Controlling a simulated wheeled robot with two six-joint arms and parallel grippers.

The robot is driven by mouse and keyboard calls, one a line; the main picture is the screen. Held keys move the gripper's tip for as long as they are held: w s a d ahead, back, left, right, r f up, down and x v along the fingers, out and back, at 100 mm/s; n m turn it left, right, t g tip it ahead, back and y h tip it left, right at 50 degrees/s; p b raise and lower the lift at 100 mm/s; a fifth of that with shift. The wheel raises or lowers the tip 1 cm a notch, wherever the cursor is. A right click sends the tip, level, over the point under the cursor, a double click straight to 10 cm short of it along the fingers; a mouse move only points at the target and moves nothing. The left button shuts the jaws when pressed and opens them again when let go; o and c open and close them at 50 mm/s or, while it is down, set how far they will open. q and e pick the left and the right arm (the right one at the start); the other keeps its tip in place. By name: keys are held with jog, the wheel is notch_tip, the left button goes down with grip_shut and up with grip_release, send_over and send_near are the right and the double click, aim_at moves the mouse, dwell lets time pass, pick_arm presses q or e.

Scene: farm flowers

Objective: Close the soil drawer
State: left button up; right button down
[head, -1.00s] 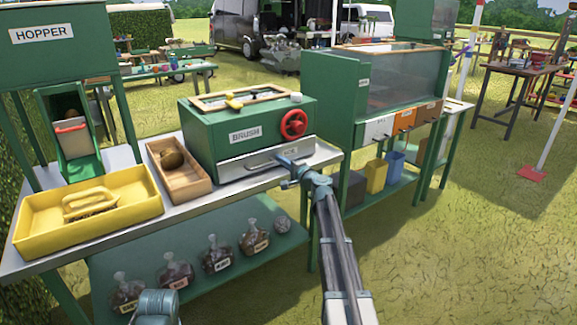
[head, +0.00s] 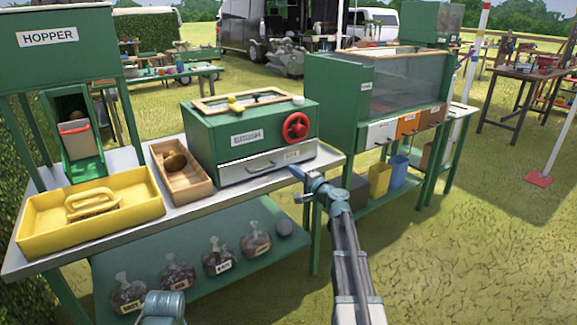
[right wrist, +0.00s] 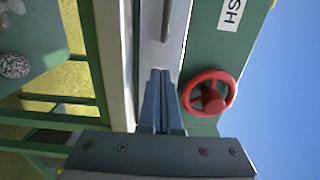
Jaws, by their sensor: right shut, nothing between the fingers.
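The drawer (head: 265,163) has a pale grey front with a dark handle and a small label, and sits at the bottom of the green brush box (head: 225,133). Its front looks about flush with the box; any small gap cannot be told. The right wrist view shows the drawer front (right wrist: 147,40) and its handle (right wrist: 168,20) close up. My right gripper (head: 296,172) is shut and empty, its tips just in front of the drawer's lower right end. Its fingers also show in the right wrist view (right wrist: 160,75). My left gripper is not in view; only part of my left arm shows at bottom left.
A red wheel (head: 296,127) is on the box front. A wooden tray (head: 203,190) and a yellow tray (head: 40,235) stand left on the bench (head: 215,203). Several bags lie on the shelf below. A green cabinet (head: 345,110) stands to the right. Grass in front is clear.

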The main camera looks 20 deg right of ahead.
jog(key=s, duration=0.7)
jog(key=shift+d, duration=0.45)
jog(key=s+a+f+n+g+y, duration=0.2)
jog(key=a+f+n+g, duration=0.15)
jog(key=a, duration=0.65)
jog(key=s+a+f+n+g+y, duration=0.2)
jog(key=s+a+f+n+g, duration=0.15)
jog(key=a, duration=0.65)
jog(key=s+a+f+n+g+y, duration=0.1)
jog(key=s+a+f+n+g, duration=0.25)
jog(key=a, duration=0.65)
jog(key=s+a+f+n+g+h, duration=0.3)
jog(key=s+a+f+n+g, duration=0.25)
jog(key=s+a+f, duration=0.35)
jog(key=s+d+f+n+g+h, duration=0.2)
jog(key=s+n+h, duration=0.3)
jog(key=s, duration=0.8)
notch_tip(320, 180, up, 31)
jog(key=p, duration=3.1)
jog(key=shift+w+m+h, duration=0.4)
